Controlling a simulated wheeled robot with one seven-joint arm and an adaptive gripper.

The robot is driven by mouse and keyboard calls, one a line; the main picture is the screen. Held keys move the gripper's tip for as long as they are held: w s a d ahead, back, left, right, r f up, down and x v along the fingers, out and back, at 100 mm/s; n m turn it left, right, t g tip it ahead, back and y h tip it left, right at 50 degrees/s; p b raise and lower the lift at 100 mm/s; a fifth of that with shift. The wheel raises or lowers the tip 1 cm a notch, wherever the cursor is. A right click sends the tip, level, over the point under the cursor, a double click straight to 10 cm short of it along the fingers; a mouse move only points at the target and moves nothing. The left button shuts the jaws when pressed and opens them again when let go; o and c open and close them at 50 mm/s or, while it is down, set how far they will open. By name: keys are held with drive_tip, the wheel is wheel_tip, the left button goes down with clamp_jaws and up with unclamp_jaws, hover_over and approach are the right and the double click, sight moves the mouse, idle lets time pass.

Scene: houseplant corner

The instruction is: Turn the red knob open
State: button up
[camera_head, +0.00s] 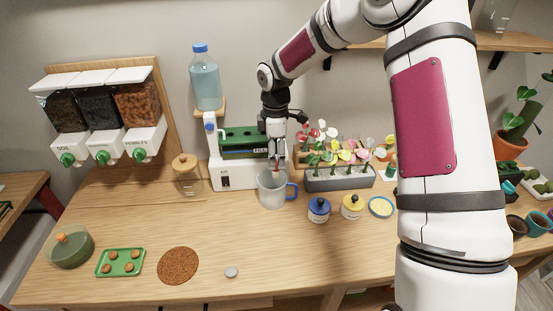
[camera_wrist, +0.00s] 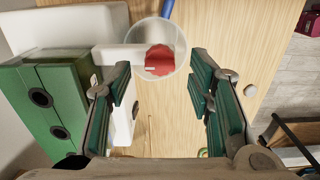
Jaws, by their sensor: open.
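The red knob (camera_wrist: 160,60) shows in the wrist view as a red disc with a small pale mark, at the end of a white arm from the white machine (camera_head: 233,173). In the head view only a bit of red shows, below my gripper. My gripper (camera_head: 277,152) points down in front of the machine, above the clear jug (camera_head: 271,192) with a blue handle. In the wrist view my gripper (camera_wrist: 160,82) is open, its green-padded fingers wide apart. The knob lies in line with the gap, beyond the fingertips, over the jug's round mouth. Nothing is held.
A green box (camera_head: 240,142) sits on the machine, with a water bottle (camera_head: 205,80) at its left. A flower planter (camera_head: 340,178) stands close on the right. Blue (camera_head: 319,210) and yellow (camera_head: 352,207) jars stand in front of it. The front middle of the table is mostly clear.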

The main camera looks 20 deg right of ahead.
drive_tip(key=shift+f, duration=1)
clamp_jaws()
